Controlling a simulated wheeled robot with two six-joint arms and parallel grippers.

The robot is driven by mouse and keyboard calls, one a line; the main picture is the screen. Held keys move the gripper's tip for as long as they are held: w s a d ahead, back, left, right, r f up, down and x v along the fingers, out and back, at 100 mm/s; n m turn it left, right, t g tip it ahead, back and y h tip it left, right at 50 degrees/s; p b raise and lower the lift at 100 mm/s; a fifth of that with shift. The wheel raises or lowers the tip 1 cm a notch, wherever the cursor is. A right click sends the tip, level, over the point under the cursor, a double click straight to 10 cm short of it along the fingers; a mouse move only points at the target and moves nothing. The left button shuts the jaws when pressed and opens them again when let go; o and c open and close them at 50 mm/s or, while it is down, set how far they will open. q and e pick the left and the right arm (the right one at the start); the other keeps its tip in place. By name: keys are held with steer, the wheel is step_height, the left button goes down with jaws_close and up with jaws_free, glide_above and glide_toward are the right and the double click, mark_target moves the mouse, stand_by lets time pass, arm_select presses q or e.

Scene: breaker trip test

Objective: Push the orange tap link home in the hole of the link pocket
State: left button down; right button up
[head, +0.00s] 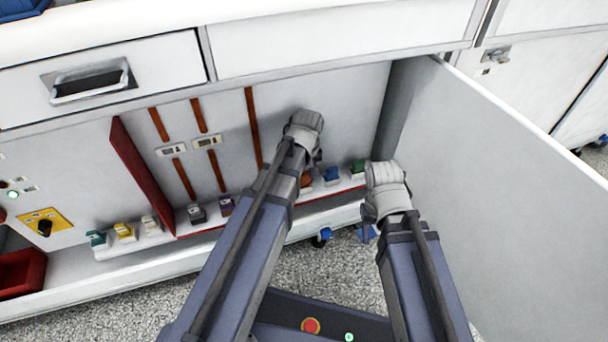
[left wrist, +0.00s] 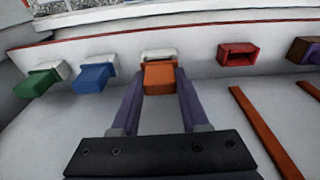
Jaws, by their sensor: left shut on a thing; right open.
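The orange tap link (left wrist: 160,77) is between the fingertips of my left gripper (left wrist: 158,82), which is shut on it in the left wrist view. The link lies in line with a white link pocket (left wrist: 158,53) just beyond it. The link's far end is hidden at the pocket, so its depth in the hole cannot be told. In the head view, my left arm covers most of the link and the jaws. My right gripper (head: 369,212) is open and empty, off to the right in front of the cabinet; its fingers are mostly hidden.
Blue (left wrist: 93,76) and green (left wrist: 38,82) links sit in pockets to the left in the wrist view. A dark red divider (head: 142,175) and the open cabinet door (head: 510,180) flank the bay.

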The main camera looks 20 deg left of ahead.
mark_target(304, 174)
arm_select(q)
steer(key=shift+f+b, duration=0.5)
steer(key=shift+f, duration=0.1)
steer(key=shift+c, duration=1.7)
jaws_free()
steer(key=shift+r, duration=0.15)
steer(key=r+p, duration=0.7)
steer(key=p, duration=0.1)
steer(key=shift+s+d+r, duration=0.25)
steer(key=shift+s+r, duration=0.05)
steer(key=shift+s, duration=0.1)
steer(key=shift+f, duration=0.1)
